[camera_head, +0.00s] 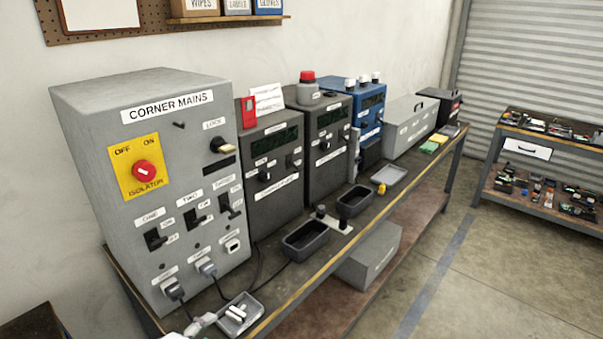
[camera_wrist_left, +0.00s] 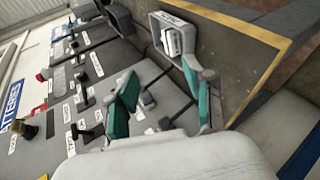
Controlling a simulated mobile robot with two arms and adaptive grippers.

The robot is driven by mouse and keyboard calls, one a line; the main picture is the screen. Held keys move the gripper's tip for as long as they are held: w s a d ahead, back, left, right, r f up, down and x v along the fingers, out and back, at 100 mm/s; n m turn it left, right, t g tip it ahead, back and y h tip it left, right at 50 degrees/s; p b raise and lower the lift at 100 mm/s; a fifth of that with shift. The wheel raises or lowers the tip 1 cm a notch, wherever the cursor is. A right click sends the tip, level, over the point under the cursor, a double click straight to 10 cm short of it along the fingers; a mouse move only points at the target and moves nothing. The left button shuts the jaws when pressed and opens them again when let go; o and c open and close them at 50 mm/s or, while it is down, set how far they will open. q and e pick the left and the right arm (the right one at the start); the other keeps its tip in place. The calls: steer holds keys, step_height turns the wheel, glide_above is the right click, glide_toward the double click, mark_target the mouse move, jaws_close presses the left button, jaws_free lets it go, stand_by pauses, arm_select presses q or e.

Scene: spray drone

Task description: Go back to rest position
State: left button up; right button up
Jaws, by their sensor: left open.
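My left gripper (camera_wrist_left: 160,82) is open, its teal-padded fingers spread apart with nothing between them. In the head view, what looks like its tip (camera_head: 200,323) just enters at the bottom edge, beside a small grey tray (camera_head: 240,314) holding white pieces. The tray (camera_wrist_left: 157,32) also shows beyond the fingers in the left wrist view. The grey CORNER MAINS cabinet (camera_head: 90,130) stands close by, with a red isolator knob (camera_head: 144,171) on a yellow plate. My right gripper is not in view.
Cables with plugs (camera_head: 206,268) leave the cabinet's lower front close to the gripper. Dark control units (camera_head: 275,195), a blue unit (camera_head: 372,105) and dark trays (camera_head: 306,240) line the bench. Open floor (camera_head: 480,270) lies to the right, before a second shelf bench (camera_head: 540,190).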

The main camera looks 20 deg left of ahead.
arm_select(q)
steer(key=s+d+f+m+g, duration=0.2)
steer(key=s+d+m+g, duration=0.2)
steer(key=s+d+m, duration=0.4)
steer(key=s+d+f+m+g, duration=0.3)
steer(key=s+d+m+g, duration=0.3)
steer(key=m, duration=0.5)
steer(key=s+f, duration=0.3)
steer(key=f, duration=2.4)
steer(key=s+a+f+g, duration=0.1)
steer(key=s+a+f, duration=0.2)
steer(key=s+f, duration=1.2)
steer(key=shift+s+a+m+y, duration=0.2)
steer(key=shift+s+m+y, duration=0.1)
steer(key=shift+s, duration=0.2)
